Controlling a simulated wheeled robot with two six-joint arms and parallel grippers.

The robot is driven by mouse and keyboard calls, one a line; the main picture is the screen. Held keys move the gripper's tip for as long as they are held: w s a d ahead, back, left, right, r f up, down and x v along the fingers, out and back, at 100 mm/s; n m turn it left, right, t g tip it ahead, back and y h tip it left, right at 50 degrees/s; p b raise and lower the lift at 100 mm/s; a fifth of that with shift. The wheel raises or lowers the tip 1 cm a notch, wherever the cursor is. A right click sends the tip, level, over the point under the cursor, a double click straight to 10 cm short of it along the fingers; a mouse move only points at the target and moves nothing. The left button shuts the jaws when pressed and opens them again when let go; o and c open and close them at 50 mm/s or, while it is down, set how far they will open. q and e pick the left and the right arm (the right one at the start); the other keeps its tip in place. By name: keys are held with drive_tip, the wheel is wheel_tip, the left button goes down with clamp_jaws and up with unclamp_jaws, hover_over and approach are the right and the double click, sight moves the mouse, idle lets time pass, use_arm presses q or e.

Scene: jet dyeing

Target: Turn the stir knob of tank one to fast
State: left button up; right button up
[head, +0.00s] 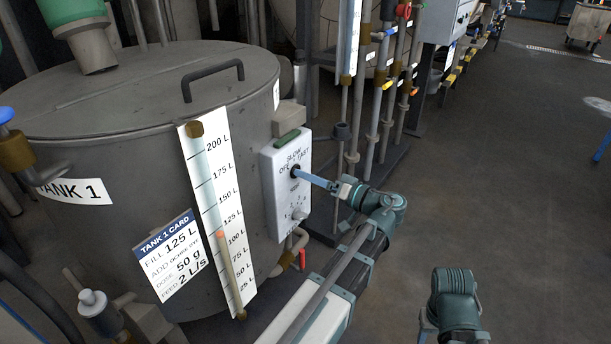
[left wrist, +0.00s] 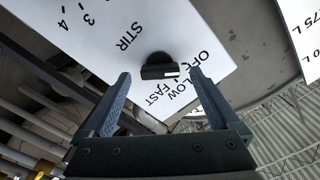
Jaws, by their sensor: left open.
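The stir knob is a small black knob on the white control panel (head: 274,196) of tank one (head: 100,110), below the words SLOW, OFF and FAST. My left gripper (head: 304,175) is at the knob, its light blue fingers pointing at the panel. In the left wrist view the black stir knob (left wrist: 160,67) lies between the two open fingertips, with a gap on each side. A small white mark shows on its edge. STIR is printed beside it. I cannot tell which word the knob points to. The fingers of my right gripper are not visible.
A second, pale knob (head: 299,214) sits lower on the same panel. A level gauge (head: 215,215) and the tank one card (head: 171,254) are left of it. A red-handled valve (head: 301,259) is below. Pipes with coloured valves stand behind; the floor (head: 500,170) at right is clear.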

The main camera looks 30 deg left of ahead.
use_arm(q)
drive_tip(key=shift+w+a, duration=0.1)
drive_tip(key=shift+a, duration=0.9)
drive_tip(key=c, duration=1.4)
drive_tip(key=shift+m, duration=10.2)
